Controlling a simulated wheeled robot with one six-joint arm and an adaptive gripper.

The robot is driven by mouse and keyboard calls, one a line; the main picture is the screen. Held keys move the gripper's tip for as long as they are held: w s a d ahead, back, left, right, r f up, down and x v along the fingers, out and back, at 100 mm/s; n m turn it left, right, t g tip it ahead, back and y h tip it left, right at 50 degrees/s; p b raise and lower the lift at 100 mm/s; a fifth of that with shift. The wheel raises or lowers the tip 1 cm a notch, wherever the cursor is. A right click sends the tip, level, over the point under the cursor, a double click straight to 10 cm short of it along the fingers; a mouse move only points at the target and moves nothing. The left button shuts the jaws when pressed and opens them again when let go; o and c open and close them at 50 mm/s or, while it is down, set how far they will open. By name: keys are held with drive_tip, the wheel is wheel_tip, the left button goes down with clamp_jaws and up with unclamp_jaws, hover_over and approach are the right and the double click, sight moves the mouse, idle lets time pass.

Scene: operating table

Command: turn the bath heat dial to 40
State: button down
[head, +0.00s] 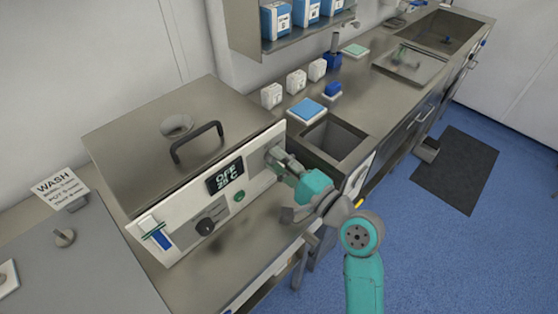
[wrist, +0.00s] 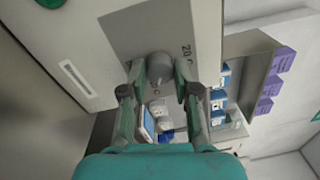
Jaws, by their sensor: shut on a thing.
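The bath (head: 200,150) is a steel box with a lid and a pale front panel (head: 180,230). Its display (head: 225,178) reads OFF above a temperature that looks like 25 C. My gripper (head: 275,158) is at the right end of the panel. In the wrist view my gripper (wrist: 160,80) is shut on a round grey dial (wrist: 159,66), with one finger on each side. A "20" mark shows on the grey plate (wrist: 135,32) beside the dial. The other scale marks and the dial's pointer are hidden or too small to read. In the head view my gripper mostly hides this dial.
A black knob (head: 206,227), a green button (head: 239,195) and a blue-and-white piece (head: 158,238) are on the same panel. A sink basin (head: 330,139), blue-topped pad (head: 307,110) and white containers (head: 271,95) stand to the right.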

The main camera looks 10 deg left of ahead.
drive_tip(key=shift+f+m, duration=0.1)
drive_tip(key=shift+m, duration=0.5)
drive_tip(key=c, duration=0.9)
unclamp_jaws()
drive_tip(key=shift+o, duration=0.2)
drive_tip(key=v, duration=1.2)
